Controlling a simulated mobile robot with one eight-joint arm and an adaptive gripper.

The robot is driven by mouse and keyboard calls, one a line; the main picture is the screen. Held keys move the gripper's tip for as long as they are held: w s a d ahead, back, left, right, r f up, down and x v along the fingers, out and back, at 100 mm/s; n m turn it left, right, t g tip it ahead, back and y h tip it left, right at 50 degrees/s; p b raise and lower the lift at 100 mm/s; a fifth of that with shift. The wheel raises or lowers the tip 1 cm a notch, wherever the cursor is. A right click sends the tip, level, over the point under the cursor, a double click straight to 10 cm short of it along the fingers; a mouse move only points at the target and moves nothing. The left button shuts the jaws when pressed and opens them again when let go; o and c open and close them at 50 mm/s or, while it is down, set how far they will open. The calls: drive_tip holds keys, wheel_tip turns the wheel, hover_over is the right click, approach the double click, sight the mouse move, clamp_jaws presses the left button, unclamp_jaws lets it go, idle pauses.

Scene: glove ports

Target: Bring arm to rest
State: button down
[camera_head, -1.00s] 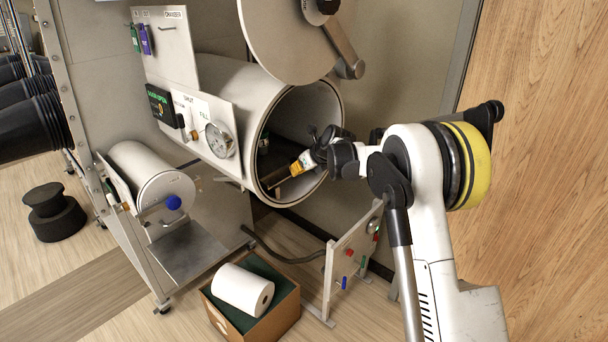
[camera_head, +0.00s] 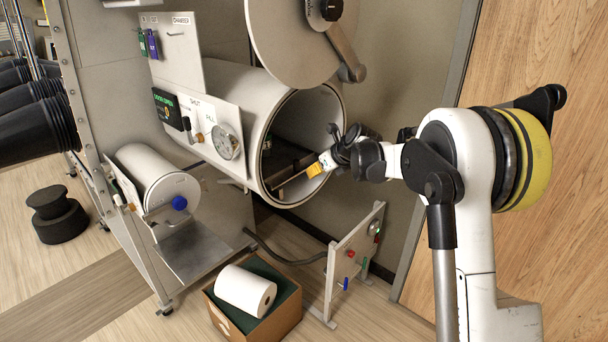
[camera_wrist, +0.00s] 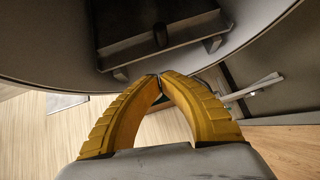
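My gripper (camera_head: 316,170) is at the mouth of the white round chamber (camera_head: 240,95), at its lower right rim. In the wrist view the two yellow fingers of my gripper (camera_wrist: 160,76) curve in and meet at the tips, with nothing seen between them. My white arm with its yellow band stands at the right in the head view, bent down toward the chamber mouth. Inside the chamber is a dark tray (camera_head: 283,160); the wrist view shows this tray (camera_wrist: 205,50) beyond the fingertips, with a small dark upright part on it.
A round door (camera_head: 290,35) hangs open above the mouth. A small panel (camera_head: 357,250) with coloured buttons stands below my gripper. A box (camera_head: 275,318) holding a white roll (camera_head: 246,290) is on the floor. A wooden wall (camera_head: 530,55) is close on the right.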

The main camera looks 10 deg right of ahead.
drive_tip(key=s+r+n+h+b, duration=0.1)
drive_tip(key=s+r+n+b, duration=0.15)
drive_tip(key=s+n, duration=0.65)
drive_tip(key=s+r+n+h+b, duration=0.15)
drive_tip(key=s+r+n, duration=0.3)
drive_tip(key=s, duration=0.95)
drive_tip(key=s+f+n+b, duration=0.1)
drive_tip(key=s+f+n, duration=0.2)
drive_tip(key=s+n, duration=0.2)
drive_tip(key=s+f+n+h+b, duration=0.1)
drive_tip(key=s+f+n, duration=0.3)
drive_tip(key=s, duration=0.6)
drive_tip(key=s+d+f+n+h+b, duration=0.1)
drive_tip(key=s+f+n+b, duration=0.2)
drive_tip(key=s+n, duration=0.4)
drive_tip(key=shift+s+f+n+g, duration=0.2)
drive_tip(key=shift+f+n+g, duration=0.15)
drive_tip(key=shift+f, duration=0.2)
drive_tip(key=shift+r, duration=0.1)
